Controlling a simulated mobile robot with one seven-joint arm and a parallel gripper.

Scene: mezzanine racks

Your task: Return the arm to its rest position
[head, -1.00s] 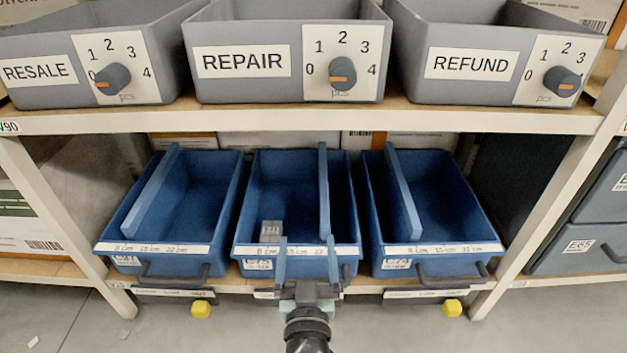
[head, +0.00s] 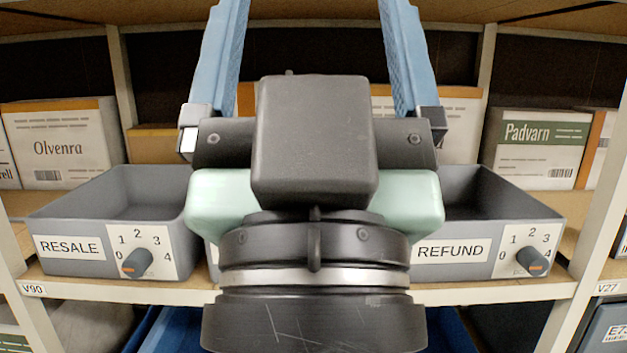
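My gripper (head: 315,50) is raised upright close in front of the head camera, in the middle of the view. Its two blue fingers are spread wide apart, and nothing shows between them except the shelf behind. The fingertips reach the top edge of the picture. My gripper and wrist hide the middle grey bin and much of the shelf.
A grey RESALE bin (head: 110,215) with a dial stands on the shelf at left, and a grey REFUND bin (head: 490,225) at right. Boxes marked Olvenra (head: 62,142) and Padvarn (head: 538,146) stand behind. Rack posts rise at both sides. Blue bins below are mostly hidden.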

